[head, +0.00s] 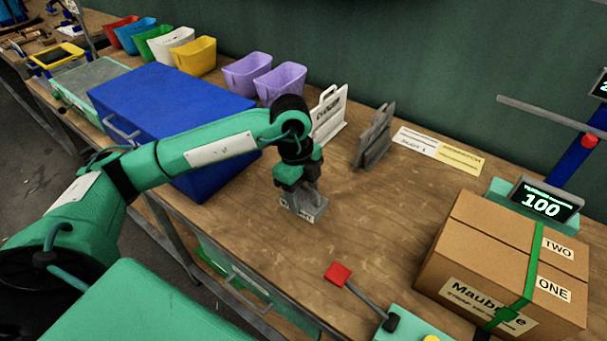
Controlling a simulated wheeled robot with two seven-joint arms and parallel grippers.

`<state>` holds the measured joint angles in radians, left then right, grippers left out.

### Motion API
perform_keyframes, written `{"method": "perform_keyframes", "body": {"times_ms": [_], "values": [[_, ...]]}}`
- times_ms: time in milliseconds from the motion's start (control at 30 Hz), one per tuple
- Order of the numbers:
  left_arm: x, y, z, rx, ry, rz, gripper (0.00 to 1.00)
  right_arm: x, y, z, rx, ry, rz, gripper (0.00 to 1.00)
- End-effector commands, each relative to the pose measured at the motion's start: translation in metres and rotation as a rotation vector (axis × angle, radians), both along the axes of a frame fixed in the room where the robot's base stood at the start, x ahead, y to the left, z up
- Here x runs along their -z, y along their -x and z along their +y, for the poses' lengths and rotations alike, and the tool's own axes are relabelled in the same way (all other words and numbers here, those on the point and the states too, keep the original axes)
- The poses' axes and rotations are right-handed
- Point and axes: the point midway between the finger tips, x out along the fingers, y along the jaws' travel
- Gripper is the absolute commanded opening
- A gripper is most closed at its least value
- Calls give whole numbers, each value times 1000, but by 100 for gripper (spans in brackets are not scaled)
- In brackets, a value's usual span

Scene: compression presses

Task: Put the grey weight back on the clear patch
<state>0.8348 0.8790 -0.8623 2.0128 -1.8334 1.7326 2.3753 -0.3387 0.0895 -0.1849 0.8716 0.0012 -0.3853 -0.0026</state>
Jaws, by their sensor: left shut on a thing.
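The grey weight (304,209) is a small block with a pale label on its front, at the middle of the wooden bench. My left gripper (299,186) points down from above and is shut on the top part of the weight. The weight looks upright and at or just above the bench top; I cannot tell whether it touches. The gripper hides part of its top. Bare wood (355,225) lies to the right of the weight, with no marked patch that I can make out there. My right gripper is not in view.
A blue box (165,110) stands close on the left. A white stand (330,118) and a grey stand (374,138) are behind. A red-tipped lever (338,273) lies in front. A taped carton (480,260) stands at right beside a display (543,203) reading 100.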

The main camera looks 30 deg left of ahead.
Motion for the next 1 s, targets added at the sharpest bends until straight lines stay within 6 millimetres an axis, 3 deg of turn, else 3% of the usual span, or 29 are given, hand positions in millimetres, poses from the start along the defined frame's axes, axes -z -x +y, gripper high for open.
{"method": "perform_keyframes", "body": {"times_ms": [233,567,800,1000], "values": [[41,0,0,1,1,-2,0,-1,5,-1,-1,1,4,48],[61,0,-1,1,2,-2,0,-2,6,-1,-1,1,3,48],[90,0,-1,0,1,-2,0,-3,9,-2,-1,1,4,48],[95,-1,-1,1,3,-5,0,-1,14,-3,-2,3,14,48]]}}
